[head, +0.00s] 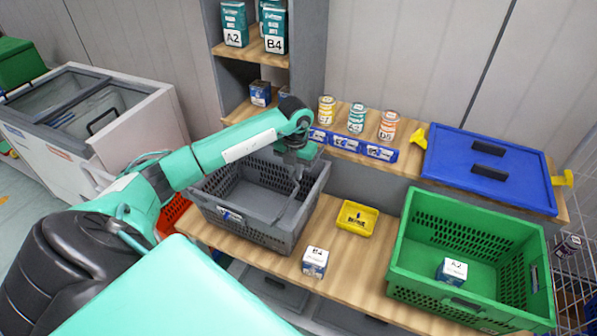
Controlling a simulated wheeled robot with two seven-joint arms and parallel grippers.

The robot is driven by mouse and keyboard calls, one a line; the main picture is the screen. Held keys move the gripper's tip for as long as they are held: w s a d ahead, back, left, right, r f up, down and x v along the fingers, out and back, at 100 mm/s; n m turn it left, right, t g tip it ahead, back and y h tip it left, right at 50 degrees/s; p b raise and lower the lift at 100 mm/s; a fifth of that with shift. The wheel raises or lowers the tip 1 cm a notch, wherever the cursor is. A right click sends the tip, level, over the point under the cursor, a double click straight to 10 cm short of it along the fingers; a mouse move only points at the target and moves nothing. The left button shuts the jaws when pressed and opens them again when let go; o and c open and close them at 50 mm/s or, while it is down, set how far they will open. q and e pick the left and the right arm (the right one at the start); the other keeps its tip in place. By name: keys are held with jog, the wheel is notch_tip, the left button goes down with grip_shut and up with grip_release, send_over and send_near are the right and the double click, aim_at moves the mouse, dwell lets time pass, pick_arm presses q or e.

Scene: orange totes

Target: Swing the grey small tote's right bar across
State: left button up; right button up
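The grey small tote (236,226) stands on the wooden bench at the centre left, its open top facing up and its inside looking empty. A grey bar (288,214) shows near the tote's right side; its exact position is hard to make out, grey on grey. My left arm reaches over the tote's back edge. My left gripper (297,178) points down at the tote's right back part, close to the bar. Its fingers are small and dark here, so I cannot tell whether they touch the bar or how far apart they are. My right gripper is out of view.
A white box B4 (315,262) and a yellow tray (356,218) stand right of the tote. A green crate (400,255) holds box A2 (452,271). A shelf post (310,60) rises behind.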

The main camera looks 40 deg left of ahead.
pick_arm(q)
jog(key=shift+s+a+f, duration=0.15)
jog(key=shift+a, duration=0.3)
jog(key=shift+s+a+f+b, duration=0.1)
jog(key=shift+a+f+b, duration=0.25)
jog(key=shift+a+b, duration=0.15)
jog(key=shift+a+f, duration=0.1)
jog(key=shift+a, duration=0.2)
